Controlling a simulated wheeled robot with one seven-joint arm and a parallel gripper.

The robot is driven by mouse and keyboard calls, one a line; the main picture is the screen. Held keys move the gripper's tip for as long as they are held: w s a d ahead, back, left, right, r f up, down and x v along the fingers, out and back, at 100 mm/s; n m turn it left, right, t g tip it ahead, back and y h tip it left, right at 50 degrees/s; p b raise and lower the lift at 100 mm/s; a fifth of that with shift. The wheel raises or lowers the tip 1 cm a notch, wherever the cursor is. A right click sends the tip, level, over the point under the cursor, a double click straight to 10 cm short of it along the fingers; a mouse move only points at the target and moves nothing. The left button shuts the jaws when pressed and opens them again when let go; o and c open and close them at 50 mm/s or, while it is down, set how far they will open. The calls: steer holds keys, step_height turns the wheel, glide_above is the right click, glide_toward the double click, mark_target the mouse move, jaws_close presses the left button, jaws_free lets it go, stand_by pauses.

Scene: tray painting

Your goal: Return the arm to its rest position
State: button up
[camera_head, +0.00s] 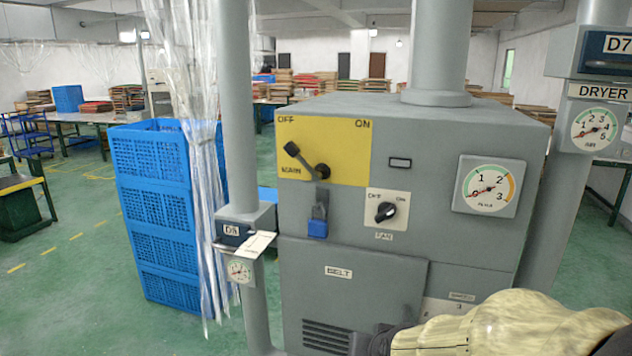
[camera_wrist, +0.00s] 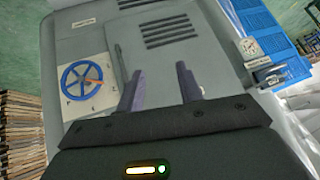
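My arm (camera_head: 515,325), in a cream cover, comes in at the lower right of the head view, in front of the lower part of a grey machine (camera_head: 460,135). Its dark end is low in front of the machine's BELT panel (camera_head: 345,285). In the wrist view my gripper (camera_wrist: 159,82) has its two dark fingers apart, with nothing between them. The machine's grey front with slotted vents (camera_wrist: 165,28) lies beyond the fingers. I cannot tell the exact distance to it.
The machine has a lever (camera_head: 302,160) on a yellow plate, a FAN knob (camera_head: 386,212) and a gauge (camera_head: 488,188). A blue handwheel (camera_wrist: 82,80) shows in the wrist view. Blue crates (camera_head: 155,210) and a grey post (camera_head: 238,110) stand left. Green floor (camera_head: 60,290) is open further left.

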steer(key=s+d+f+n+g, duration=0.1)
steer(key=s+d+f+g, duration=0.1)
steer(key=s, duration=0.2)
steer(key=s+d+f+g+h+p, duration=0.1)
steer(key=s+d+f+g, duration=0.2)
steer(key=s, duration=0.2)
steer(key=shift+s+n+g, duration=0.15)
steer(key=shift+n+g, duration=0.15)
steer(key=shift+n, duration=0.1)
